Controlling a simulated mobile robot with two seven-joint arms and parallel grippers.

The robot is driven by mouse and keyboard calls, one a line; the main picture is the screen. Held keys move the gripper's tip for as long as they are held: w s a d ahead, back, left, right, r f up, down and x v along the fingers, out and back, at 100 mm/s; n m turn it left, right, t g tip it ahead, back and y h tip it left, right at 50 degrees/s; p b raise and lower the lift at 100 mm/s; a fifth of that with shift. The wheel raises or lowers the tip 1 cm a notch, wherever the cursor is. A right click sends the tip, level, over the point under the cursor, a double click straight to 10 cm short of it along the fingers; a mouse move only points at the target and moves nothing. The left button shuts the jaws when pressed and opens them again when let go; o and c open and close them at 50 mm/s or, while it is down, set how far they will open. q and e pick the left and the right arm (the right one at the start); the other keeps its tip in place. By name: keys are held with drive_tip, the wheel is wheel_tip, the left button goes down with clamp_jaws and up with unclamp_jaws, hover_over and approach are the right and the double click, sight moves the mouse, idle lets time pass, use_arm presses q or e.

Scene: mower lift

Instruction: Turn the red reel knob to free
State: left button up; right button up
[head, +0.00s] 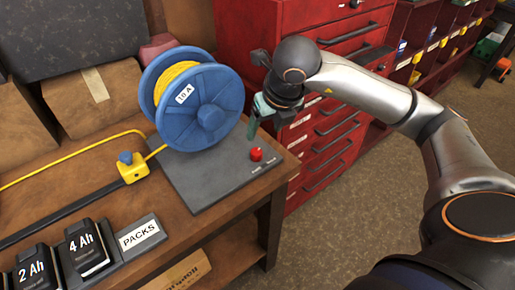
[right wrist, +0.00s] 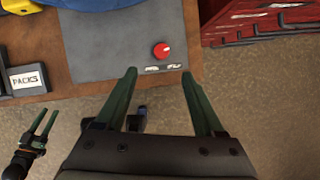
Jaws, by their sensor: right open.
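The red reel knob (head: 256,154) sits on the dark grey base plate (head: 198,178) in front of the blue reel (head: 205,108), which holds yellow cord. In the right wrist view the knob (right wrist: 161,50) has a small white mark; two small labels beside it are too blurred to read. My right gripper (head: 254,120) is open and empty, above the knob and apart from it. In the right wrist view its fingertips (right wrist: 158,74) are spread just below the knob in the picture. My left gripper (right wrist: 46,116) shows only in that view, low at the left, open and empty.
The wooden bench (head: 110,195) carries battery packs (head: 86,248), a PACKS label block (head: 138,236) and a yellow cord clamp (head: 132,169). A red drawer cabinet (head: 325,150) stands close behind the bench's right end. The floor right of the bench is clear.

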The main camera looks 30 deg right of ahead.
sight(256, 151)
drive_tip(key=x, duration=1.2)
drive_tip(key=shift+d+f+p, duration=0.2)
drive_tip(key=shift+d+p, duration=0.05)
drive_tip(key=shift+p, duration=0.1)
drive_tip(key=shift+c, duration=0.3)
clamp_jaws()
